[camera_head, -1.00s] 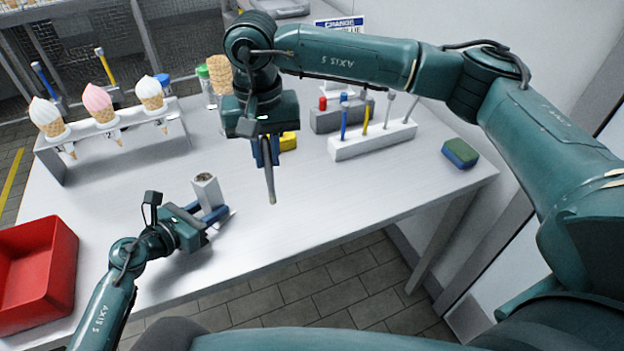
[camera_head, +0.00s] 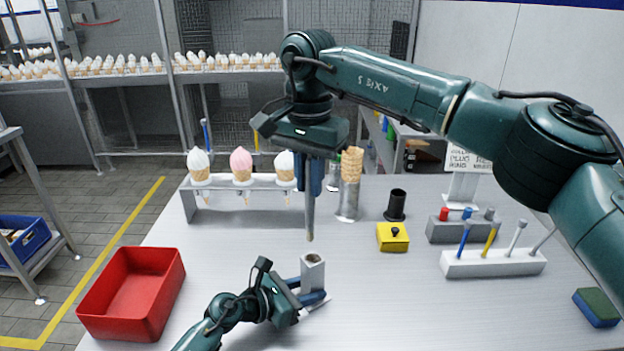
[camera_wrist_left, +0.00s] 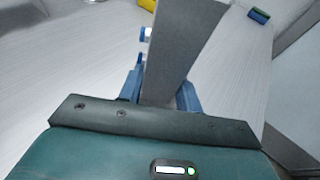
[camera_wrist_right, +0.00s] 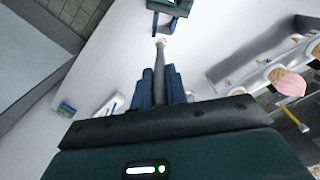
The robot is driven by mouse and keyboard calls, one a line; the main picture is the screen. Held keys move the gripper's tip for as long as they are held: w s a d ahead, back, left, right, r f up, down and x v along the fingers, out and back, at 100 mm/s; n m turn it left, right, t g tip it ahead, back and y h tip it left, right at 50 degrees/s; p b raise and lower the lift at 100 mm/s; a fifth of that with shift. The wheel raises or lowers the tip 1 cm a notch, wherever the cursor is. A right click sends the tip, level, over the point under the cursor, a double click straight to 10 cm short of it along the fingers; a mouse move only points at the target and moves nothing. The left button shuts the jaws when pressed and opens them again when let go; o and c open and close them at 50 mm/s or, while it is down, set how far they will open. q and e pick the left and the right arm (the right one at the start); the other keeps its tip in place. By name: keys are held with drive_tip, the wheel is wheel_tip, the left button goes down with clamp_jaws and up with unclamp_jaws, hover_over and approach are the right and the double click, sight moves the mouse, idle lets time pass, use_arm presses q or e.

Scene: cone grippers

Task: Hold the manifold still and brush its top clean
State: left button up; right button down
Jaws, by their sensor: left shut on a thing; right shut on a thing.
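The manifold (camera_head: 313,274) is an upright grey square block with a dark round opening in its top, at the lower middle of the head view. My left gripper (camera_head: 305,291) is shut on it low down, blue fingers on its sides. It fills the middle of the left wrist view (camera_wrist_left: 185,45). My right gripper (camera_head: 312,185) is shut on a slim grey brush (camera_head: 310,215) that points down. In the head view the brush tip shows just above the manifold's top. Whether they touch, I cannot tell. The brush also shows in the right wrist view (camera_wrist_right: 160,65).
A red bin (camera_head: 135,295) stands left. A cone rack (camera_head: 230,205) with ice-cream cones is behind. A yellow block (camera_head: 392,238), a black cup (camera_head: 396,205), a white tool holder (camera_head: 490,264) and a sponge (camera_head: 596,307) are to the right. The table between is clear.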

sight(310, 222)
drive_tip(key=shift+f, duration=2.4)
drive_tip(key=shift+f, duration=0.65)
drive_tip(key=shift+w+d, duration=0.1)
drive_tip(key=shift+d, duration=0.05)
drive_tip(key=shift+w+d+r, duration=0.15)
drive_tip(key=shift+w+d, duration=0.4)
drive_tip(key=shift+d, duration=0.25)
drive_tip(key=shift+a, duration=0.1)
drive_tip(key=shift+s+a, duration=0.7)
drive_tip(key=shift+a, duration=0.2)
drive_tip(key=shift+w+d, duration=0.1)
drive_tip(key=shift+w+d, duration=0.6)
drive_tip(key=shift+d, duration=0.3)
